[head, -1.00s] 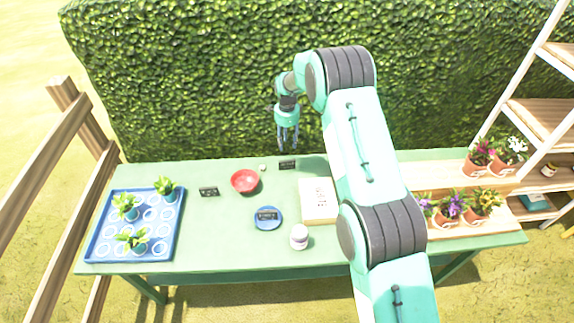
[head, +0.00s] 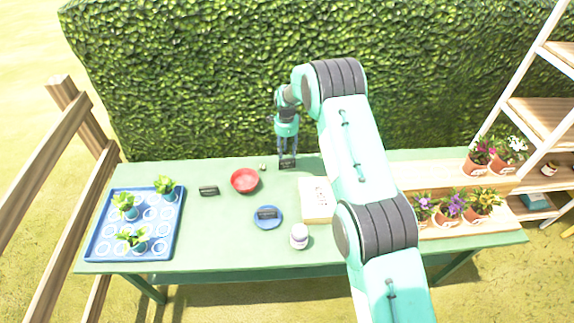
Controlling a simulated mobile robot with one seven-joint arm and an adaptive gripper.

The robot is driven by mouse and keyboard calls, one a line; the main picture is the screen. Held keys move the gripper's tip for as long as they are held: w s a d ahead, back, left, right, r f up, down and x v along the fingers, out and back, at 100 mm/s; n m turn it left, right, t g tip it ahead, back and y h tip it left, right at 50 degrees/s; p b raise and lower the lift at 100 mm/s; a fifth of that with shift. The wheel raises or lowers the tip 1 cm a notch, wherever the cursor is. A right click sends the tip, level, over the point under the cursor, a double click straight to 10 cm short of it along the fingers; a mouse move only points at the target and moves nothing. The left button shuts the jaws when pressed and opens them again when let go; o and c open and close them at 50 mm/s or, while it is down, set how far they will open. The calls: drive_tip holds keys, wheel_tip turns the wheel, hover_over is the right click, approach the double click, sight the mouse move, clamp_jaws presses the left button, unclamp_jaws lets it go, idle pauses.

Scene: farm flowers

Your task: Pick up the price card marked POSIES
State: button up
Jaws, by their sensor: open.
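Three small dark price cards are in the head view. One card (head: 288,164) stands near the back edge of the green table. Another card (head: 209,191) stands left of the red bowl. A third card (head: 267,213) lies on the blue plate. The writing is too small to read, so I cannot tell which is marked POSIES. My gripper (head: 287,158) is open and points down at the back card, its fingertips around or just over it. I cannot tell whether they touch it.
A red bowl (head: 245,181) and a small pale object (head: 263,167) are left of my gripper. A blue plate (head: 259,221), a white jar (head: 299,237) and a book-like box (head: 316,205) are nearer. A blue tray (head: 98,222) with plants is left; potted flowers (head: 450,208) are right.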

sight(287, 160)
drive_tip(key=shift+f, duration=1.7)
drive_tip(key=shift+f, duration=0.1)
drive_tip(key=shift+w+d+f+b, duration=0.1)
drive_tip(key=shift+f+b, duration=0.05)
drive_tip(key=shift+f, duration=1.15)
drive_tip(key=shift+d+f+b, duration=0.1)
drive_tip(key=shift+f+b, duration=0.05)
drive_tip(key=shift+f, duration=1.1)
drive_tip(key=shift+c, duration=0.3)
clamp_jaws()
